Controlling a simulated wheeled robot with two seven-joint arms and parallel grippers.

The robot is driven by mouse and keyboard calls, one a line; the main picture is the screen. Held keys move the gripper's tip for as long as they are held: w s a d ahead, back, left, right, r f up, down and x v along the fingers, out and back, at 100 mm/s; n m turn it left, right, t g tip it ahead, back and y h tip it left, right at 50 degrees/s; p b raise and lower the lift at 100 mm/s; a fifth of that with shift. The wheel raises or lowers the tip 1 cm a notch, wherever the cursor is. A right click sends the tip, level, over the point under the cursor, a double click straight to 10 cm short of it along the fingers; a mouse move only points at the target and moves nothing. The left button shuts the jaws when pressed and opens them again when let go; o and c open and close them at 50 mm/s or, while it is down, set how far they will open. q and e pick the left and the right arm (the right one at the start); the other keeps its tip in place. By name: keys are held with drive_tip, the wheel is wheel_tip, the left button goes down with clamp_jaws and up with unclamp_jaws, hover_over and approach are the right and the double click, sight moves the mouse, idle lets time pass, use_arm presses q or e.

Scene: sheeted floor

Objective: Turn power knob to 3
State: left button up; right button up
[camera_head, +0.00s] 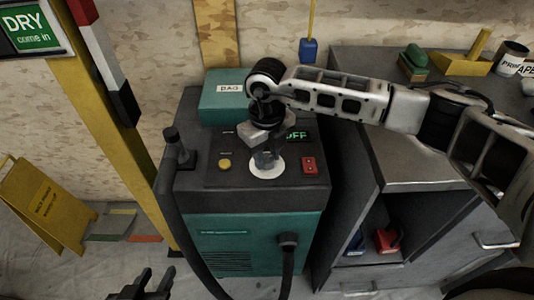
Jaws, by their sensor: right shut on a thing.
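The power knob (265,160) stands on a white round dial plate (267,173) on the dark top of a teal and grey machine (252,230). My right gripper (265,148) reaches in from the right, points down and is shut on the knob. Its fingers and wrist hide most of the knob, so its pointer and the dial marks cannot be read. A green display (297,135) behind the gripper reads "OFF", partly covered. My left gripper (147,287) shows dark fingers at the bottom edge, apart from each other, with nothing seen between them.
Beside the dial are a yellow button (224,164) and a red switch (309,165). A hose with a black handle (179,148) runs down the machine's left. A yellow post (115,110) stands left, a grey cabinet (425,175) right. A yellow sign (45,205) stands on the floor.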

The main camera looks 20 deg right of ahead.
sight(267, 158)
drive_tip(key=shift+w+r+m, duration=0.1)
drive_tip(key=shift+m, duration=0.6)
drive_tip(key=o, duration=1)
wheel_tip(267, 158, up, 16)
drive_tip(key=shift+f, duration=0.1)
